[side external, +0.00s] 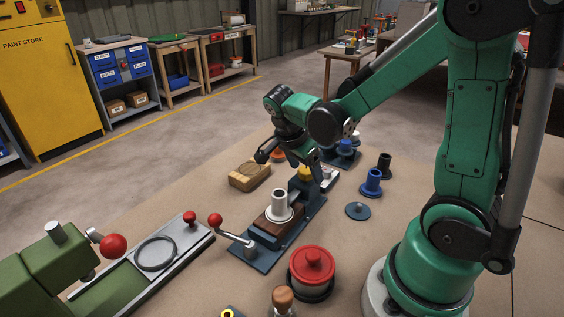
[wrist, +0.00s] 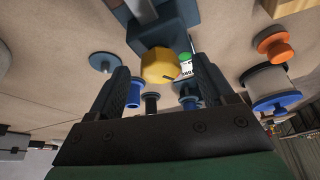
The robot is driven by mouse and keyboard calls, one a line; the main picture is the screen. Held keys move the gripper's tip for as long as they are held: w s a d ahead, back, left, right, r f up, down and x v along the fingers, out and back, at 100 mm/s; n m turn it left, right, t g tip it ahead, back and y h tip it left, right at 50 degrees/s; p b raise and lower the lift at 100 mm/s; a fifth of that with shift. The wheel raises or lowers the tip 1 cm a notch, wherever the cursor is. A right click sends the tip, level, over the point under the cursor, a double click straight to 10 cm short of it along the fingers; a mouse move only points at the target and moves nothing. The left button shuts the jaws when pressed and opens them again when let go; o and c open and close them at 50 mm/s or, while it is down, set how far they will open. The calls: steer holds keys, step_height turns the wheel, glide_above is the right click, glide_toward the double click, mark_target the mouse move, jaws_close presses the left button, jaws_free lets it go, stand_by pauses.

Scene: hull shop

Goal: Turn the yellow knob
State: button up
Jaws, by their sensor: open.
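The yellow knob (side external: 304,174) sits at the far end of a dark blue fixture (side external: 284,235) on the table. In the wrist view the yellow knob (wrist: 158,65) shows ahead of my gripper, between the two dark fingers. My gripper (side external: 290,158) is open, its fingers spread to either side of the knob. In the wrist view my gripper (wrist: 161,85) holds nothing, and gaps show between the knob and both fingers. In the side view part of the knob is hidden behind a finger.
A white cylinder on a wood block (side external: 279,208) and a red-ball lever (side external: 215,220) are on the same fixture. A tan wooden block (side external: 249,177) lies left of my gripper. Blue spools (side external: 371,182) stand right. A red lidded pot (side external: 312,268) stands in front.

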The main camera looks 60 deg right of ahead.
jaws_close()
